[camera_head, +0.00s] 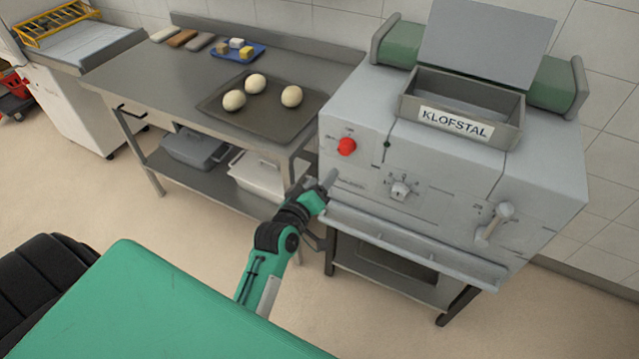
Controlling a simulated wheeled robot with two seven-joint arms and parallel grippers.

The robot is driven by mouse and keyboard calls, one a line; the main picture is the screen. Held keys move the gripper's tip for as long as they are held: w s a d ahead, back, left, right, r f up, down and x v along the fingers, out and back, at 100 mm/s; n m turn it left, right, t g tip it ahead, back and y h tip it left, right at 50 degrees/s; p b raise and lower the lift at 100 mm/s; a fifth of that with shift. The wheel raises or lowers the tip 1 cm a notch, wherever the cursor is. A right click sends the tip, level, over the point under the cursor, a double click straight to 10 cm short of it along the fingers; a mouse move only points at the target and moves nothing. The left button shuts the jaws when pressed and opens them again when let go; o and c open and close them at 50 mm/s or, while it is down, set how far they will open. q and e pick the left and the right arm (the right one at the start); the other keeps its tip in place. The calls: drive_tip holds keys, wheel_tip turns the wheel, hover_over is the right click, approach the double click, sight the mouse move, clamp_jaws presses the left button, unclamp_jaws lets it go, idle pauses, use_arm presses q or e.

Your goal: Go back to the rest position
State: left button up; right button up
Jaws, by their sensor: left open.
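My left gripper (327,184) is at the front left corner of the grey machine (440,190) labelled KLOFSTAL, just below its red knob (347,146). The gripper looks small and dark at the end of my green and black arm. I see nothing held in it. Whether it touches the machine's front cannot be told. My right gripper is out of view.
A steel table (180,75) beside the machine bears a dark tray (235,119) with three dough balls (256,82) and a blue board (226,54) with small blocks. Bins stand on its lower shelf. The floor (120,210) in front of the table is clear.

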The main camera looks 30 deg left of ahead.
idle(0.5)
use_arm(q)
drive_tip(key=s+d+f+m+g, duration=0.2)
drive_tip(key=s+f+g, duration=0.15)
drive_tip(key=f, duration=0.85)
drive_tip(key=s+d+f+m+g+h, duration=0.15)
drive_tip(key=s+f, duration=0.25)
drive_tip(key=f, duration=0.9)
drive_tip(key=s+d+f+m+g, duration=0.2)
drive_tip(key=s+f+g, duration=0.15)
drive_tip(key=f, duration=0.85)
drive_tip(key=s+a+f+m+g, duration=0.1)
drive_tip(key=s+f+m+g, duration=0.2)
drive_tip(key=s+f, duration=1.1)
drive_tip(key=s+a+f+m+g, duration=0.1)
drive_tip(key=s+f, duration=0.1)
drive_tip(key=s, duration=0.5)
drive_tip(key=s+a+f+m+g+y, duration=0.1)
drive_tip(key=s+a+f+g, duration=0.1)
drive_tip(key=s, duration=0.6)
drive_tip(key=s+a+f+m+g, duration=0.1)
drive_tip(key=s+a+f, duration=0.1)
drive_tip(key=s+f, duration=0.2)
drive_tip(key=s, duration=0.3)
drive_tip(key=shift+s, duration=0.15)
drive_tip(key=shift+y, duration=0.25)
